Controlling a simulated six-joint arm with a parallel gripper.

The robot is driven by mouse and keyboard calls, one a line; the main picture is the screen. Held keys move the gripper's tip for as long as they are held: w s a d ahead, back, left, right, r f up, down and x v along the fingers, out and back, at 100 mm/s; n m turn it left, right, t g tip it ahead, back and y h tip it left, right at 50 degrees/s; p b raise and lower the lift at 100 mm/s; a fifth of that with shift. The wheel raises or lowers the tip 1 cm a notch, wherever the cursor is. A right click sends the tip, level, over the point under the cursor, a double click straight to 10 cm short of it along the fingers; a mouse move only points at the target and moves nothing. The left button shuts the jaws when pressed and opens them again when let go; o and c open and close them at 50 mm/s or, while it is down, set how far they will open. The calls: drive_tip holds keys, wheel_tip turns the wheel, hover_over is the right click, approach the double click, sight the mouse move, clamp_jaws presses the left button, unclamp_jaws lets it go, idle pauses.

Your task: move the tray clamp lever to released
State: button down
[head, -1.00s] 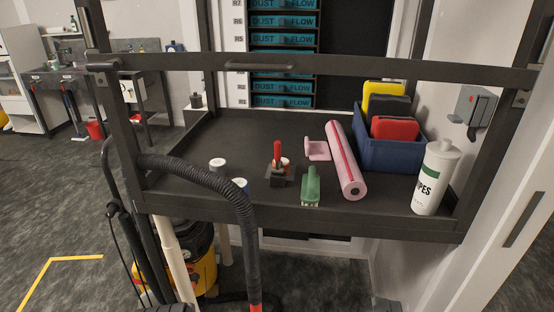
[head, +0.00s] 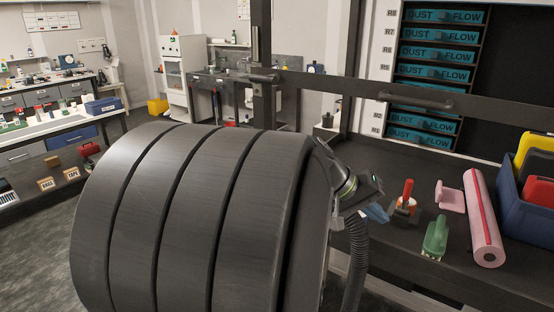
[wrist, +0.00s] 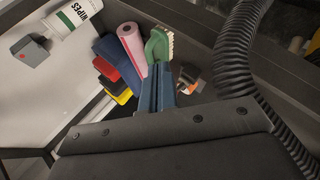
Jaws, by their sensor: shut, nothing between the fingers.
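The tray clamp has a red lever (head: 407,189) standing nearly upright from a dark base on the bench tray. My gripper (head: 376,213) has blue fingers and is just left of the clamp in the head view, apart from the lever as far as I can tell. In the wrist view my gripper (wrist: 157,72) is shut and empty, its fingertips near the green brush (wrist: 158,46).
The green brush (head: 436,236), a pink holder (head: 450,196) and a pink roll (head: 482,222) lie right of the clamp. A blue bin (head: 522,208) stands farther right. A dark rail (head: 350,88) crosses above the tray. A black hose (head: 355,265) hangs at its front left.

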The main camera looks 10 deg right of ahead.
sight(407, 194)
drive_tip(key=w+d+f+g+h, duration=0.2)
drive_tip(key=w+d+h, duration=0.25)
drive_tip(key=w, duration=0.65)
drive_tip(key=w+d+f+g+h, duration=0.1)
drive_tip(key=w+d+f+h, duration=0.3)
drive_tip(key=w, duration=0.7)
drive_tip(key=r+x, duration=0.2)
drive_tip(key=x, duration=0.9)
drive_tip(key=s+a, duration=0.1)
drive_tip(key=s+a+f, duration=0.1)
drive_tip(key=s, duration=0.1)
drive_tip(key=shift+a+n, duration=0.15)
drive_tip(key=shift+n, duration=0.25)
